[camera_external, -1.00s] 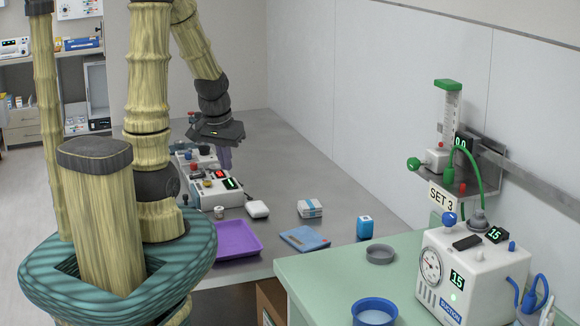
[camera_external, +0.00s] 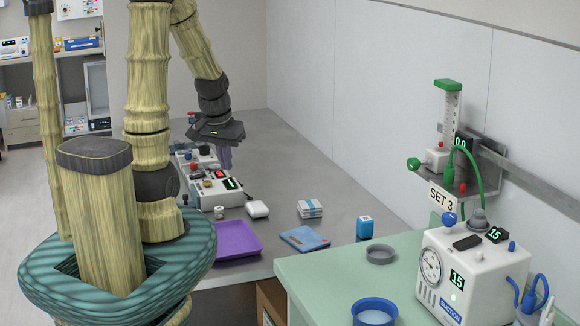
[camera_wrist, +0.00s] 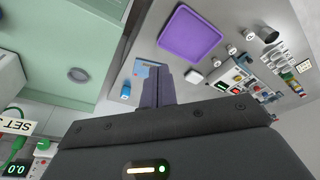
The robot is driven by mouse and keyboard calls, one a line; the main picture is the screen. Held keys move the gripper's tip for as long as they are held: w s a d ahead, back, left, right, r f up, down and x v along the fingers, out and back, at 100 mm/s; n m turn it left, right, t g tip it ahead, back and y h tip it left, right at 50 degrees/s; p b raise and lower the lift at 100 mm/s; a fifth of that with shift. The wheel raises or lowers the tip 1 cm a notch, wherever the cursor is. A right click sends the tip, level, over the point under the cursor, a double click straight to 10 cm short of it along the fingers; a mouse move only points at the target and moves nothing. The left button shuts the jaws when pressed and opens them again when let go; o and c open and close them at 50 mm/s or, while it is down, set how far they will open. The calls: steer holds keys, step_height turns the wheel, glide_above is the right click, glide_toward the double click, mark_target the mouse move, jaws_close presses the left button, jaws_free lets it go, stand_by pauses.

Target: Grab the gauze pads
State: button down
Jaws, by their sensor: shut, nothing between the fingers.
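The gauze pads appear to be the small white stack with a blue band (camera_external: 310,208) on the grey counter, right of the white rounded case and behind the flat blue packet. I cannot make the stack out in the wrist view, where my fingers cover part of the counter. My gripper (camera_external: 225,158) is above the counter, to the left of and farther back than the stack, apart from it. Its dark purple fingers (camera_wrist: 158,88) are together with nothing between them.
A purple tray (camera_external: 231,241), a blue packet (camera_external: 304,239), a white case (camera_external: 257,209) and a small blue box (camera_external: 365,227) lie nearby. A device with lit displays (camera_external: 215,186) stands below my gripper. A green counter (camera_external: 330,277) with a suction unit (camera_external: 465,275) is at front right.

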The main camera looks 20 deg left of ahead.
stand_by(0.3)
steer(key=shift+c, duration=1.6)
jaws_free()
